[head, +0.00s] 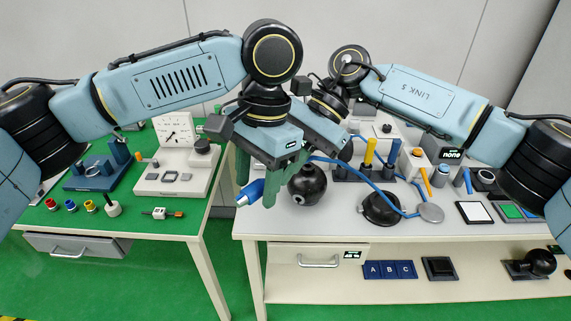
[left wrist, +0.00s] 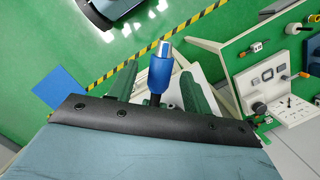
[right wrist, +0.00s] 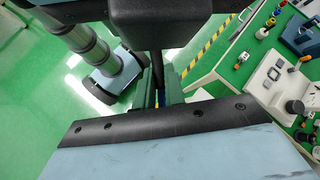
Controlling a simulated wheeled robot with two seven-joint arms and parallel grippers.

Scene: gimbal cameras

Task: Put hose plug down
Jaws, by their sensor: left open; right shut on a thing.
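The hose plug, blue with a silver tip, shows in the head view (head: 249,192) and in the left wrist view (left wrist: 161,72). It is held in the air in front of the tables. My left gripper (head: 256,180) is open, its green fingers on either side of the plug with gaps in the left wrist view. My right gripper (right wrist: 161,92) is shut on the hose plug from behind; its grip is mostly hidden by the left hand. The blue hose (head: 347,163) runs right towards a grey disc (head: 430,212) over the right table.
The right table (head: 330,224) holds a black sphere (head: 307,185), a black dome (head: 380,208) and several upright tools. The left table (head: 150,220) has a green top with a white panel (head: 178,172) and small coloured parts. A gap separates the tables.

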